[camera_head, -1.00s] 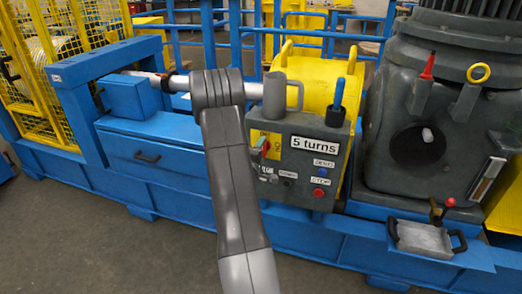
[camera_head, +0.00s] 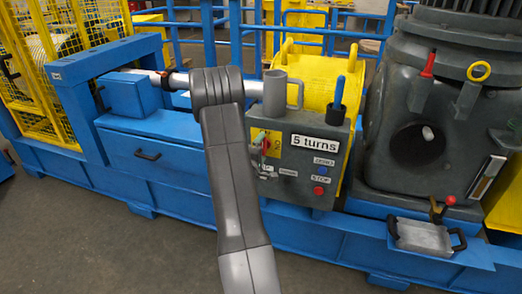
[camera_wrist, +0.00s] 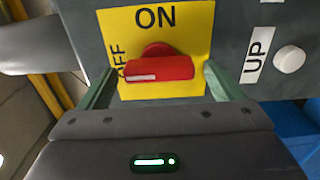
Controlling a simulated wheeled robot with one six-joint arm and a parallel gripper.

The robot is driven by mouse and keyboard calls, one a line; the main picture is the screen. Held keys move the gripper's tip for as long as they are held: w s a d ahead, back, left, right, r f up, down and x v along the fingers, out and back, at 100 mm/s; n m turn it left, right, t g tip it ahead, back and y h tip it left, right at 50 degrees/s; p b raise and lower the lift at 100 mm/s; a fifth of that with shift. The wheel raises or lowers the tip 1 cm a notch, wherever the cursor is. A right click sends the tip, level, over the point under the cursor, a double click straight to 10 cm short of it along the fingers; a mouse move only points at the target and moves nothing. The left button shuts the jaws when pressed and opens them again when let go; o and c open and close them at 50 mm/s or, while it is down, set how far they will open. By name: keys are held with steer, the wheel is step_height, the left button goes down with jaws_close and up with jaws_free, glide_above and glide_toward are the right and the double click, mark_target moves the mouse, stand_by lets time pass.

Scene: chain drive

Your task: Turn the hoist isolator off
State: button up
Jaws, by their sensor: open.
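The hoist isolator is a red rotary handle (camera_wrist: 160,69) on a yellow plate (camera_wrist: 185,25) marked ON at the top and OFF at the left. In the wrist view the handle lies crosswise, its white mark at the left end, close to the OFF lettering. My gripper (camera_wrist: 158,71) is open, with one green finger on each side of the handle. I cannot tell whether either finger touches it. In the head view the yellow plate (camera_head: 273,149) shows on the grey control box (camera_head: 318,163), partly hidden by my arm.
An UP label (camera_wrist: 257,55) and white button (camera_wrist: 289,59) sit right of the plate. A grey cup (camera_head: 275,93) and blue-handled tool (camera_head: 337,92) stand above.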

steer(key=v, duration=1.3)
steer(key=shift+s, duration=0.3)
steer(key=shift+a, duration=0.1)
steer(key=x, duration=1.4)
steer(key=shift+s, duration=0.15)
